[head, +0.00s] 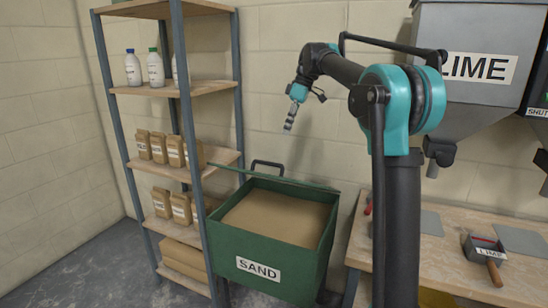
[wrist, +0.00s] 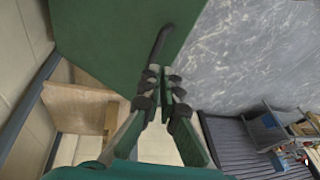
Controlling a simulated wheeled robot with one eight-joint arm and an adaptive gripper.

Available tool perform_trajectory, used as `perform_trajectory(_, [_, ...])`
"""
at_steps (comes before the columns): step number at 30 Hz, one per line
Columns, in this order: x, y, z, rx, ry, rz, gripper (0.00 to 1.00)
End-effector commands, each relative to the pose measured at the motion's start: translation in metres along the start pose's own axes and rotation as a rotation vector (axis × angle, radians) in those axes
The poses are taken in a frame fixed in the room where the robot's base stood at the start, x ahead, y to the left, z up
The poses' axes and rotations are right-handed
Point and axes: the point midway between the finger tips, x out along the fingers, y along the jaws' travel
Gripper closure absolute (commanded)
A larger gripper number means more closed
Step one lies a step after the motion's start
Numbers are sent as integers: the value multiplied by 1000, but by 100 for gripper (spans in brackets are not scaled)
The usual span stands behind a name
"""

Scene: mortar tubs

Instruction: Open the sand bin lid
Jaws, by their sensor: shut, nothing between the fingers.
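The green sand bin (head: 225,245), labelled SAND, stands on the floor with its top uncovered and sand (head: 280,218) showing inside. Its lid (head: 305,183) is up at the back of the bin, seen nearly edge-on in the head view. The dark lid handle (head: 268,163) shows just above the lid's edge. In the wrist view the lid (wrist: 110,35) is a broad green panel with the handle (wrist: 160,42) beyond my fingertips. My gripper (head: 288,129) is shut and empty, above the lid and apart from the handle in the head view; it also shows in the wrist view (wrist: 164,78).
A shelf rack (head: 200,150) with bottles and paper bags stands close to the bin's left. A workbench (head: 435,255) with a lime scoop (head: 484,250) is at right, below the lime hopper (head: 465,75). The wall is close behind.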

Motion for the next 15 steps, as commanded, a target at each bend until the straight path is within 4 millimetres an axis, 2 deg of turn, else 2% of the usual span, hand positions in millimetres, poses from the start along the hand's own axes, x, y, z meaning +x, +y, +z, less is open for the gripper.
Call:
perform_trajectory(1, [20,-14,-9,-88,-56,24,100])
perform_trajectory(6, [78,-54,-21,-429,-277,128,100])
perform_trajectory(12, [126,-100,-29,-848,-535,248,100])
perform_trajectory(15, [142,-122,-31,-1048,-660,307,100])
